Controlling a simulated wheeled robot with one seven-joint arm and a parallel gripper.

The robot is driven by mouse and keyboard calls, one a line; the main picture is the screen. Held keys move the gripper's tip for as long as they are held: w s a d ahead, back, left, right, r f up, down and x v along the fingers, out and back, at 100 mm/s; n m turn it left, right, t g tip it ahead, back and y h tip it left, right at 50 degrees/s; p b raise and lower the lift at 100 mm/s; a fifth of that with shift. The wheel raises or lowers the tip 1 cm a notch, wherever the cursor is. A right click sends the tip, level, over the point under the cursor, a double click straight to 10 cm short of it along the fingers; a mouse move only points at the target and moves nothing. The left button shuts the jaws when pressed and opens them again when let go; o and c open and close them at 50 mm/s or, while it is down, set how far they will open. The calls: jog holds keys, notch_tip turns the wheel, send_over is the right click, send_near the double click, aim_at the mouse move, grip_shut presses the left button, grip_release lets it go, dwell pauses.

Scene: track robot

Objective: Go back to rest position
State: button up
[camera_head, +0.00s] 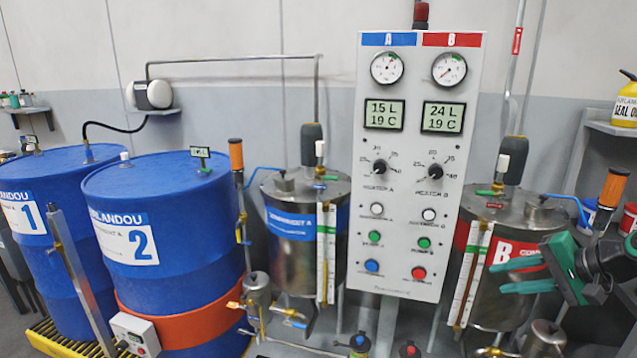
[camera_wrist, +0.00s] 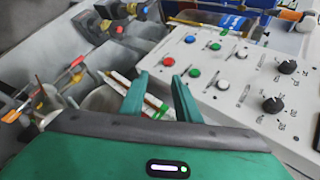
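My gripper (camera_head: 498,277) is at the right of the head view, in front of the steel tank B (camera_head: 487,315). Its two green fingers point left towards the control panel (camera_head: 410,260). In the wrist view my gripper (camera_wrist: 160,77) shows its two fingers apart with nothing held between them. The panel, with its buttons and knobs, lies beyond and to the right of the fingers in that view. The fingers look clear of the panel, but the exact gap cannot be told.
Blue drums 1 (camera_head: 60,240) and 2 (camera_head: 165,230) stand at the left on a yellow-edged grating. Steel tank A (camera_head: 285,265) is left of the panel. Pipes, valves and orange-handled levers (camera_head: 612,190) crowd the area around the tanks. A yellow container (camera_head: 625,105) sits on a right shelf.

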jog(key=s+n+g+h, duration=0.3)
jog(key=s+g+h, duration=0.2)
jog(key=s, duration=2.1)
jog(key=g, duration=0.3)
jog(key=shift+s+a+f+n+h, duration=0.15)
jog(key=shift+a+f+n+h, duration=0.15)
jog(key=shift+a, duration=0.05)
